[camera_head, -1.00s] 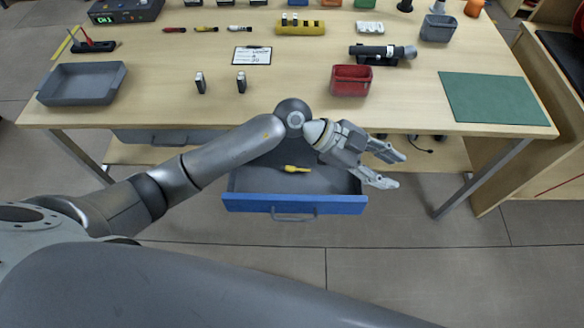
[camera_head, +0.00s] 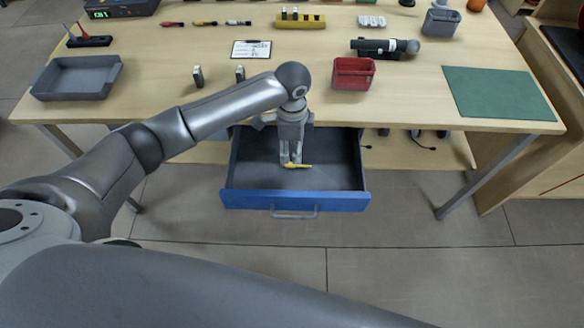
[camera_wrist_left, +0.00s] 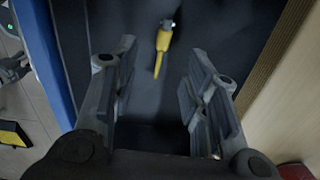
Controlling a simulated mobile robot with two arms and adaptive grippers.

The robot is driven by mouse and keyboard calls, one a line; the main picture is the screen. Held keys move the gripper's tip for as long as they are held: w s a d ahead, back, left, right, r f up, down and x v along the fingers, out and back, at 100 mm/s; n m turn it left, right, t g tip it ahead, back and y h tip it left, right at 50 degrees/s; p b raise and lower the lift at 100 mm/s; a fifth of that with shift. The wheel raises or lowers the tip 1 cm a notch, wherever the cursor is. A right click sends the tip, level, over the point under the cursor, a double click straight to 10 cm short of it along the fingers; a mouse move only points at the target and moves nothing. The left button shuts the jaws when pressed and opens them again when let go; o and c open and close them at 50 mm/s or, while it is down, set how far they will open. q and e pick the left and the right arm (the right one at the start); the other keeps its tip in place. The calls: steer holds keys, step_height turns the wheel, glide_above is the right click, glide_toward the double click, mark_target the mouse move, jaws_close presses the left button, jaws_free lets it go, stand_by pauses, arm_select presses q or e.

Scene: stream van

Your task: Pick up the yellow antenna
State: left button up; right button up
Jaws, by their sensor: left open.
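The yellow antenna (camera_head: 298,166) lies on the floor of the open blue-fronted drawer (camera_head: 240,188) under the table. It is a short yellow piece with a thicker end and a thin tapering end. My left gripper (camera_head: 291,161) points down into the drawer, over the antenna, and hides part of it in the head view. In the left wrist view the antenna (camera_wrist_left: 163,44) lies beyond the fingertips, roughly centred between the open fingers (camera_wrist_left: 160,75). The fingers are apart and hold nothing. My right gripper is not in view.
The table's front edge (camera_head: 420,122) lies just behind and above the drawer. On the table are a red bin (camera_head: 352,80), a grey tray (camera_head: 78,92), a green mat (camera_head: 498,94) and a dark cylindrical device (camera_head: 380,53). The drawer is otherwise empty.

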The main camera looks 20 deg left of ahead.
mark_target(290, 164)
arm_select(q)
steer(key=shift+w+a+f+b, duration=0.1)
steer(key=shift+a+f+b, duration=0.05)
steer(key=shift+f+b, duration=1.55)
steer(key=shift+w+a+f+b, duration=0.15)
steer(key=shift+f+b, duration=1.1)
steer(key=shift+f, duration=0.75)
steer(key=shift+s, duration=0.1)
steer(key=shift+c, duration=0.3)
jaws_close()
